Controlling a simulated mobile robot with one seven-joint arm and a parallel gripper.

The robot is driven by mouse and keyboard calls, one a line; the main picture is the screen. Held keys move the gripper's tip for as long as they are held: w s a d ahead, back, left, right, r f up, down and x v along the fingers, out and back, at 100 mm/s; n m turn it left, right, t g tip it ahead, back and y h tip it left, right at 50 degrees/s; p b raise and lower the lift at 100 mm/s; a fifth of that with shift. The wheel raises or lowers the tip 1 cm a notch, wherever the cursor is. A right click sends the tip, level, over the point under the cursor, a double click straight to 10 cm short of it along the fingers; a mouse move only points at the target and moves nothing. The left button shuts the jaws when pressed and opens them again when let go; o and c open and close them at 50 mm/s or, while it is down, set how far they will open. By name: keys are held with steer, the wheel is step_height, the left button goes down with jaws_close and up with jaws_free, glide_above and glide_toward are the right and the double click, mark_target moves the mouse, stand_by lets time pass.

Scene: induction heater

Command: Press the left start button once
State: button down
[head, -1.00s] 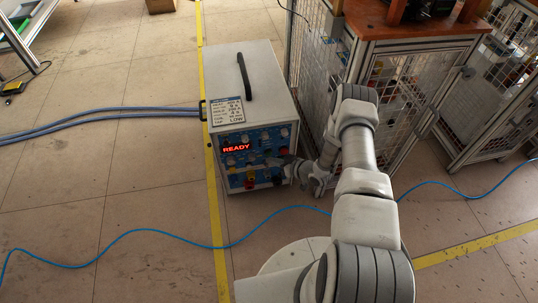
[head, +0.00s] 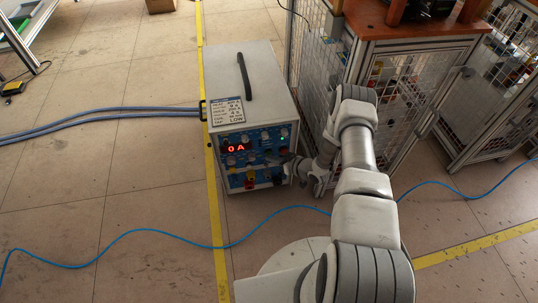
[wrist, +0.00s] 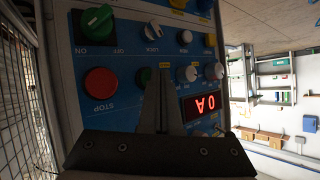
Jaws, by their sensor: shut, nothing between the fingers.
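The induction heater (head: 252,90) is a grey box with a blue control panel. Its red display (head: 236,149) reads "0 A"; the display is also in the wrist view (wrist: 201,104), where the panel appears upside down. My gripper (wrist: 163,72) is shut and empty, its fingertips in front of the panel. A red STOP button (wrist: 101,82) and a green ON/OFF knob (wrist: 97,19) are to the left. In the head view my gripper (head: 283,161) is at the panel's right side. Contact cannot be told.
A caged workbench (head: 415,35) stands close to the right of the heater. Thick blue-grey cables (head: 100,114) run left from the heater. A thin blue cable (head: 140,230) crosses the floor in front. Open floor lies to the left.

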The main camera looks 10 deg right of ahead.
steer(key=shift+w, duration=0.15)
stand_by(0.4)
steer(key=shift+s+p, duration=0.3)
steer(key=shift+s, duration=0.55)
steer(key=shift+s+p, duration=0.8)
steer(key=shift+s, duration=1.7)
